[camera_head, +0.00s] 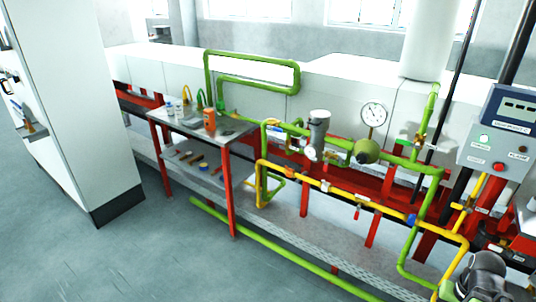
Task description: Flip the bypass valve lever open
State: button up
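Green pipework (400,163) and a yellow pipe loop (335,188) run along the front of the machine, right of centre. A small red-orange handle (357,211) hangs below the yellow pipe. A blue fitting (410,220) sits at the right of that pipe. Another small orange handle (418,140) shows by the upright green pipe. I cannot tell which handle is the bypass lever; labels are too small to read.
A round gauge (374,114) stands above the pipes. A grey control box (500,130) is at the right. A metal table (228,130) with bottles stands left of centre, beside a white cabinet (70,110). A low green pipe (270,250) crosses the front. The floor at lower left is clear.

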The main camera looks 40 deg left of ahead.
aim_at(274, 144)
jog(key=u, duration=0.45)
jog(key=i, duration=0.55)
jog(key=u, duration=0.65)
jog(key=i, duration=0.85)
jog(key=u, duration=0.45)
